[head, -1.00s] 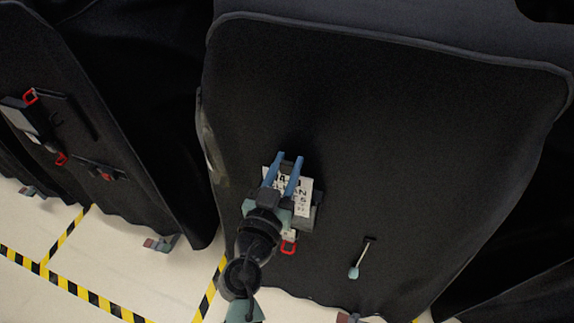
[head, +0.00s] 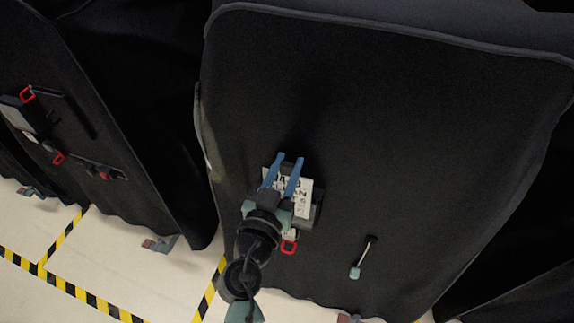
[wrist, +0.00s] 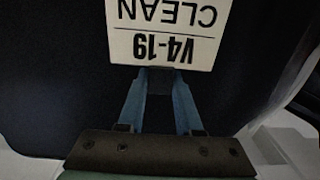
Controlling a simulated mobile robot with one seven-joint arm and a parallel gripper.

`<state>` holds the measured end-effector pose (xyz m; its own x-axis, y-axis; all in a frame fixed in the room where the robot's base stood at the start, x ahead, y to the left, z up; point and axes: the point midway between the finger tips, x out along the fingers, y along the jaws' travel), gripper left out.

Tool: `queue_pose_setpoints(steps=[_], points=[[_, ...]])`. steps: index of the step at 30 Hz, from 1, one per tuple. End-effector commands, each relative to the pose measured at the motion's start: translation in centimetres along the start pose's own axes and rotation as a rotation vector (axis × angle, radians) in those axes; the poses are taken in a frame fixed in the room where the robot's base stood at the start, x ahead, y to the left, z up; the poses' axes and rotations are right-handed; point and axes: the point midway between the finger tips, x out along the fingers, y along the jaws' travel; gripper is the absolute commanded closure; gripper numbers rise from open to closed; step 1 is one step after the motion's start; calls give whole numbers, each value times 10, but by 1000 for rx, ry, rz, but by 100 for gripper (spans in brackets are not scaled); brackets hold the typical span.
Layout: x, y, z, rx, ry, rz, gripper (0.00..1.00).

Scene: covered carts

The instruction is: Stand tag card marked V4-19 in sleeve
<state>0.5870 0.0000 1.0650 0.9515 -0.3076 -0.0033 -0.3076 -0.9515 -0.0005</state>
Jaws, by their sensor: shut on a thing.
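The white tag card (wrist: 165,30) reads V4-19 and CLEAN, upside down in the wrist view. It also shows in the head view (head: 303,200), partly hidden behind my gripper. My gripper (head: 289,160) has blue fingers and is shut on the card; the fingers (wrist: 158,80) meet the card's edge in the wrist view. The card is in front of the black cart cover (head: 400,130). A dark holder (head: 317,208) shows behind and beside the card, probably the sleeve; its opening is hidden. I cannot tell whether the card touches it.
A red loop (head: 289,246) hangs just below the card. A pull with a pale end (head: 362,258) hangs on the cover to the right. Another covered cart (head: 110,130) with attachments stands at left. Striped tape (head: 70,286) marks the floor.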

Motion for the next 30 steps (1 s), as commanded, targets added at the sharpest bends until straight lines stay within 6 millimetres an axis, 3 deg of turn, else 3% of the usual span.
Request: queue_pose_setpoints(steps=[27,28,30], points=[[0,0,16,0,1,0,100],[0,0,16,0,1,0,61],[0,0,16,0,1,0,48]])
